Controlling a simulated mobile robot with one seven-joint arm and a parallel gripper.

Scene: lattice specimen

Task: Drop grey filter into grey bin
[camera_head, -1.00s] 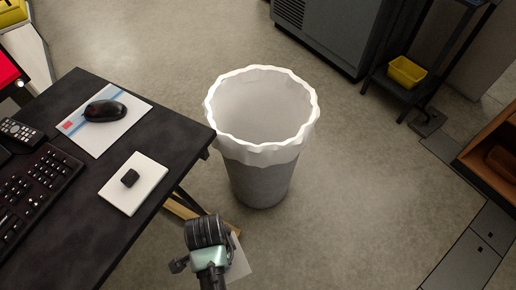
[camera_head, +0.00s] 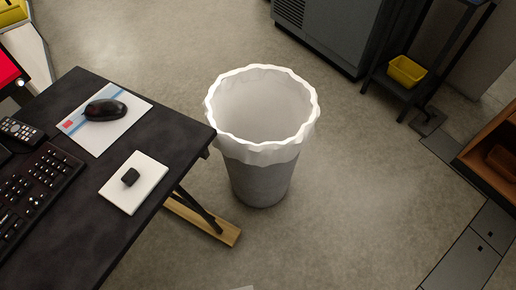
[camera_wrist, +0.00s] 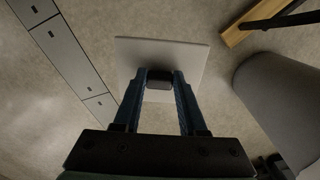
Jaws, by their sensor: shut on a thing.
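The grey bin (camera_head: 262,180), with a white liner folded over its rim, stands upright on the floor right of the desk in the head view. It looks empty. Its grey side also shows at the right of the wrist view (camera_wrist: 280,95). My gripper (camera_wrist: 160,80) is shut on the dark knob of a flat, square, light-grey plate, which I take as the grey filter (camera_wrist: 180,52). The plate is held clear of the bin, to its left in the wrist view. In the head view my gripper is out of frame; only a pale sliver shows at the bottom edge.
A black desk (camera_head: 150,215) at left holds a keyboard (camera_head: 40,185), a mouse (camera_head: 105,110) on a pad and a whitish square plate with a black knob (camera_head: 130,177). A wooden desk foot (camera_head: 205,222) lies near the bin. Floor to the bin's right is clear.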

